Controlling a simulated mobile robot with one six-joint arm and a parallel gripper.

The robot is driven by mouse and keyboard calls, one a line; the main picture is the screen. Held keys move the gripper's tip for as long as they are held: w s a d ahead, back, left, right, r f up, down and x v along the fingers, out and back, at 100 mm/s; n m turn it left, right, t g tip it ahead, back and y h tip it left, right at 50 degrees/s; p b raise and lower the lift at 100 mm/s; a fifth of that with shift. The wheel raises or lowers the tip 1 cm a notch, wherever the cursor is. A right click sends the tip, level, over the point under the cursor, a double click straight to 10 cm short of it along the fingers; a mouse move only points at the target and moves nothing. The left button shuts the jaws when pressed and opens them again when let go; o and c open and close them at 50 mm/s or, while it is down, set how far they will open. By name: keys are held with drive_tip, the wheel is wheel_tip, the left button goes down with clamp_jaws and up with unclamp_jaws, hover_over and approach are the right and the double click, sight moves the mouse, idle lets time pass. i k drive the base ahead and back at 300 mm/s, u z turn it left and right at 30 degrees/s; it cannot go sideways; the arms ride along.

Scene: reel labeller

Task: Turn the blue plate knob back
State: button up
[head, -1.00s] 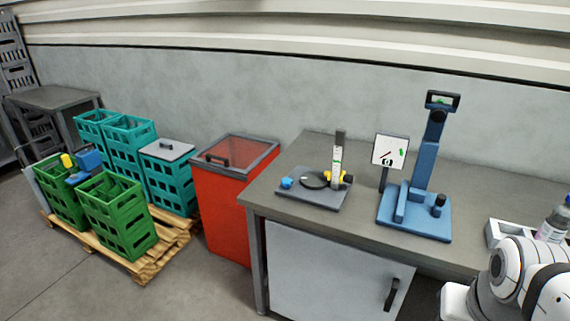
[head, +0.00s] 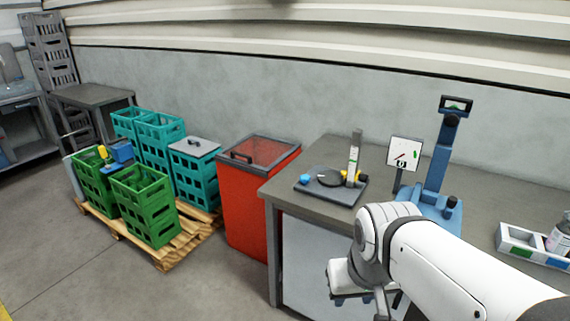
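A small blue knob (head: 304,178) sits at the left end of a dark grey plate (head: 345,198) on the workbench. The plate also carries a black disc (head: 330,179), a yellow part (head: 359,176) and an upright scale post (head: 354,155). How the knob is turned is too small to tell. My gripper (head: 378,310) shows only in part at the bottom of the head view, in front of the bench and below its top, well apart from the knob. Its fingertips are not clear, so I cannot tell whether it is open.
A white tray (head: 515,246) holds a bottle (head: 562,236) at right. A red bin (head: 240,200) and stacked crates (head: 145,205) stand left of the bench.

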sight(304, 179)
drive_tip(key=z, duration=0.05)
drive_tip(key=i, duration=1)
drive_tip(key=u, duration=0.05)
